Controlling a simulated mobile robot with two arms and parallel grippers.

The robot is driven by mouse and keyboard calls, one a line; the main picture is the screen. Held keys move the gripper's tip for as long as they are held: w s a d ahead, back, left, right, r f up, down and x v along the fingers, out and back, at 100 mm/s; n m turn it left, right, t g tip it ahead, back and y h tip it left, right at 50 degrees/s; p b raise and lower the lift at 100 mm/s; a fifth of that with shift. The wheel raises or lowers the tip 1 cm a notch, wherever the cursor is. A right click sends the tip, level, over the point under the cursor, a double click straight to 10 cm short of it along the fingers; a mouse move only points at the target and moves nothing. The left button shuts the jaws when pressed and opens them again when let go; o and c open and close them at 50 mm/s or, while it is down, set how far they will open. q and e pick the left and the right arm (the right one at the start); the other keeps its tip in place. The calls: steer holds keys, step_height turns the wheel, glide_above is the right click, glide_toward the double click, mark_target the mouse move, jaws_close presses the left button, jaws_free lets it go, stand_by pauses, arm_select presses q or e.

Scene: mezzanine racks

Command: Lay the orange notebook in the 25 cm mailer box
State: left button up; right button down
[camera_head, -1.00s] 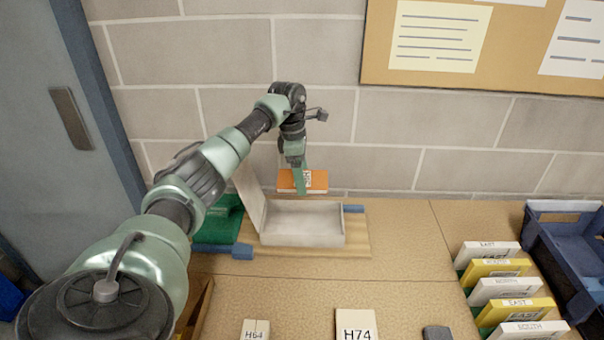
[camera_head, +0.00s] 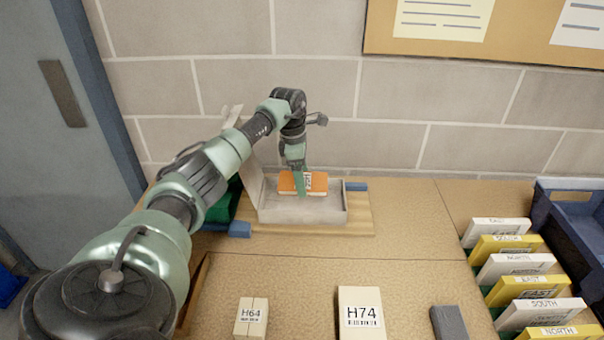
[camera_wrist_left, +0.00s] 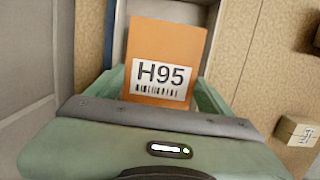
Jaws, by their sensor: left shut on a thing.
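The orange notebook (camera_head: 290,183) has a white label and is held by my left gripper (camera_head: 303,180). In the left wrist view the notebook (camera_wrist_left: 170,45) shows its label H95. The grey-white mailer box (camera_head: 335,214) lies open on a wooden board, its lid raised at the left. The notebook is over or within the box's back half; I cannot tell whether it touches the box floor. The box's rim (camera_wrist_left: 211,22) shows behind the notebook in the left wrist view. My right gripper is not in view.
Small boxes H64 (camera_head: 251,316) and H74 (camera_head: 361,314) and a dark grey block (camera_head: 449,323) stand at the front. A rack of white and yellow cards and a blue bin (camera_head: 570,228) are at the right. The table middle is clear.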

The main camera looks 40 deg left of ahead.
arm_select(q)
steer(key=shift+f+b, duration=2.05)
steer(key=shift+f, duration=1.45)
steer(key=o, duration=1.4)
steer(key=shift+o, duration=0.2)
steer(key=shift+r, duration=0.1)
steer(key=r, duration=0.5)
steer(key=a+r+b, duration=0.1)
steer(key=r, duration=0.1)
steer(key=shift+s+r, duration=0.25)
steer(key=shift+s, duration=0.1)
